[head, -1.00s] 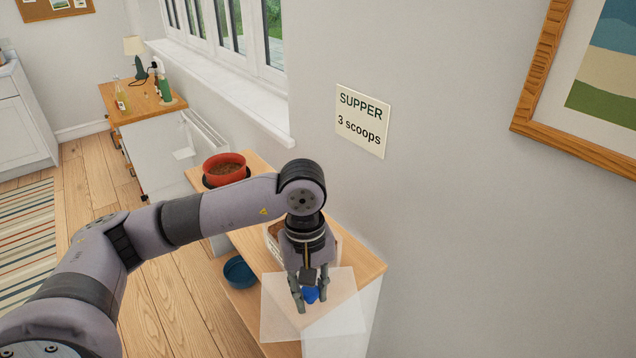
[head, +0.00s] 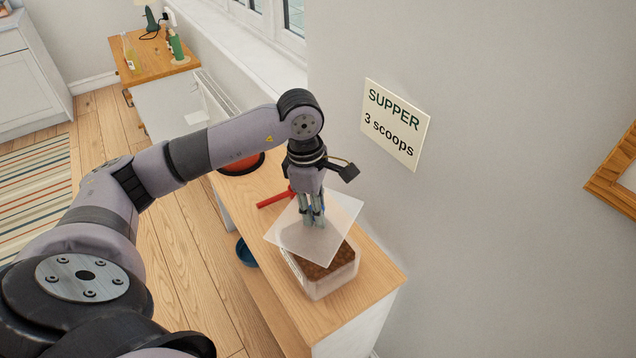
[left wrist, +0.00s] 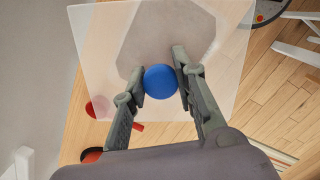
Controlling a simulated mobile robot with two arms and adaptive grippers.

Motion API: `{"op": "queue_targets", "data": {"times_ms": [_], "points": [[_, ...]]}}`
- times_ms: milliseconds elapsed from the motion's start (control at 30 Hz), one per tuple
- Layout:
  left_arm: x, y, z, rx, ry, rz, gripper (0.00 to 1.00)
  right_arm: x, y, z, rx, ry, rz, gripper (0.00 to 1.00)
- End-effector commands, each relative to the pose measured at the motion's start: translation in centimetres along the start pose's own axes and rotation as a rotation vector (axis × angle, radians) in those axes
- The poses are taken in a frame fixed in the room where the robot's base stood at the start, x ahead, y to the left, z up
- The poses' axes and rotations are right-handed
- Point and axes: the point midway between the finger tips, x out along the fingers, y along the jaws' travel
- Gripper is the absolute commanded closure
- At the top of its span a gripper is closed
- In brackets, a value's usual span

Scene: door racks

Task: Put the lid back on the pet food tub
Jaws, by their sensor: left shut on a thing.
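The lid (head: 340,212) is a thin, translucent square sheet. My left gripper (head: 313,221) is shut on its blue knob, which shows between the fingers in the left wrist view (left wrist: 160,82). The pet food tub (head: 322,288) is a clear box filled with brown food, standing open on a wooden top. In the head view the lid is held above the top, toward the far end of the tub, tilted and turned relative to its rim. It overlaps the tub's far part in the picture and is not seated. My right gripper is not in view.
A red scoop (head: 272,198) lies on the wooden top (head: 372,283) beyond the tub. A red bowl (head: 240,165) stands farther back, partly behind my arm. A blue bowl (head: 245,252) is lower, at the left side. The wall with the supper sign (head: 394,123) is close on the right.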

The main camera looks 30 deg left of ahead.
Motion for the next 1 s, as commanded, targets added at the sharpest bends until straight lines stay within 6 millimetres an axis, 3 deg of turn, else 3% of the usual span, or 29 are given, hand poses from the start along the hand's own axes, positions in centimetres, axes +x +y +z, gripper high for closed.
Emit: {"op": "queue_targets", "data": {"times_ms": [167,400,533,800,1000], "points": [[0.3,-0.1,0.0,0.002,0.000,-0.002,1.00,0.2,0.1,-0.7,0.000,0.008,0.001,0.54],[1.9,-0.1,-0.2,0.003,0.001,-0.003,1.00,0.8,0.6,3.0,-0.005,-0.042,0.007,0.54],[3.1,-0.1,-0.4,0.003,0.001,-0.002,1.00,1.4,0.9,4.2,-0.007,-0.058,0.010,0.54],[5.8,-0.1,-0.7,0.003,0.001,-0.001,1.00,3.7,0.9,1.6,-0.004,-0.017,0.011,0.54],[6.4,0.0,-0.8,0.003,0.001,-0.001,1.00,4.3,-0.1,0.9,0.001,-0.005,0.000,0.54]]}}
